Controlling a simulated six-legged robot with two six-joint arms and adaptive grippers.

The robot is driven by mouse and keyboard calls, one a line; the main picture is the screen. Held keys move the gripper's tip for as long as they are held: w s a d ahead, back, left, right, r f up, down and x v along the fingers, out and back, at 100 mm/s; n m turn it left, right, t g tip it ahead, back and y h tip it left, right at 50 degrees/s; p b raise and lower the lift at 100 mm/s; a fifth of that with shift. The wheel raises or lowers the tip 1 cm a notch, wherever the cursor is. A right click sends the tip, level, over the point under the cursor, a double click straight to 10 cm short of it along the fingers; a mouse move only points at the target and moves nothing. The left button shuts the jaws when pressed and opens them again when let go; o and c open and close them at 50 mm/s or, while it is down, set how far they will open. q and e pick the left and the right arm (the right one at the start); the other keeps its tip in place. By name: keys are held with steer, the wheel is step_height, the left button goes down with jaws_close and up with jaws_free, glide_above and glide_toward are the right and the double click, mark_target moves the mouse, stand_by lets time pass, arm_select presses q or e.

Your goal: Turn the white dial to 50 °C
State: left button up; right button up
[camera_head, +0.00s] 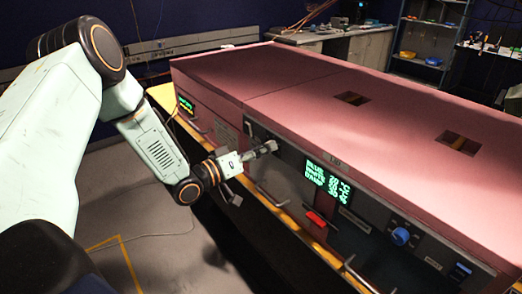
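My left gripper (268,147) reaches in from the left to the front panel of the long pink-topped unit (340,110). Its fingers are at the panel, left of the display; whether they are open or shut is too small to tell. I do not see a white dial; the gripper covers part of the panel there. A dark display (328,181) shows several lines of green text with temperatures, which I cannot read surely. A blue dial (400,236) sits further right on the panel. My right gripper is not in view.
A red part (316,218) sits below the display, and handles stick out along the front. A yellow edge (290,222) runs along the unit's lower front. Two square openings show in the pink top. Shelves and a counter stand behind.

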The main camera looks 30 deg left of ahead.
arm_select(q)
jaws_close()
steer(key=shift+m, duration=0.4)
steer(key=shift+o, duration=0.2)
jaws_free()
steer(key=v, duration=0.7)
steer(key=shift+s, duration=0.2)
stand_by(0.4)
